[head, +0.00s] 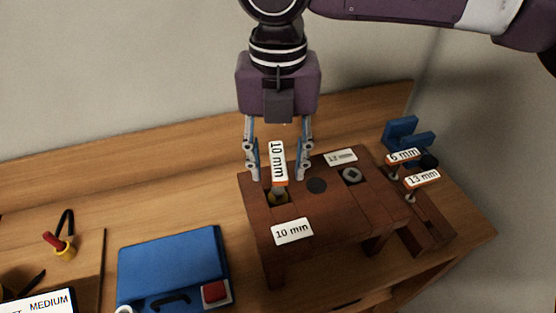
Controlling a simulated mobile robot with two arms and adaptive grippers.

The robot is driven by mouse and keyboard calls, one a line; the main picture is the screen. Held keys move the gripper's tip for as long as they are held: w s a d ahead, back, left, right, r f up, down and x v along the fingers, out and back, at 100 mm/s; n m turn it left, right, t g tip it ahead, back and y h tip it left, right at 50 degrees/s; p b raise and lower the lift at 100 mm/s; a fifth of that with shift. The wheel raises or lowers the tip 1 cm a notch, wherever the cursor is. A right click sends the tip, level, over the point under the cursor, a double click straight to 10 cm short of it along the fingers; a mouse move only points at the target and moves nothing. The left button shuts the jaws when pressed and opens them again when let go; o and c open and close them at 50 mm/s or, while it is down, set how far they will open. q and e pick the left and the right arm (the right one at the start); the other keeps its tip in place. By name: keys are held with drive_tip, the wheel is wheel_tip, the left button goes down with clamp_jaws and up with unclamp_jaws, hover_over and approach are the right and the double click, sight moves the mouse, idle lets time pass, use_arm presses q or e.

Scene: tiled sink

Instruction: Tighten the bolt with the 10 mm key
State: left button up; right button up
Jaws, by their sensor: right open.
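The 10 mm key (278,165), with a white and orange tag, stands upright at the left end of the brown wooden block (330,225). A "10 mm" label (292,231) lies in front of the bolt. My right gripper (277,177) points down with its fingers spread, one on each side of the key. They appear apart from it. My left gripper is out of view.
The 6 mm key (403,156) and 13 mm key (421,179) stand in a low rack at the right. A second fitting (351,175) sits on the block beside another label (341,157). A blue case (172,265) lies to the left.

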drive_tip(key=shift+r, duration=0.1)
drive_tip(key=shift+r+p, duration=1.75)
drive_tip(key=shift+r, duration=1.65)
drive_tip(key=shift+s+f, duration=0.1)
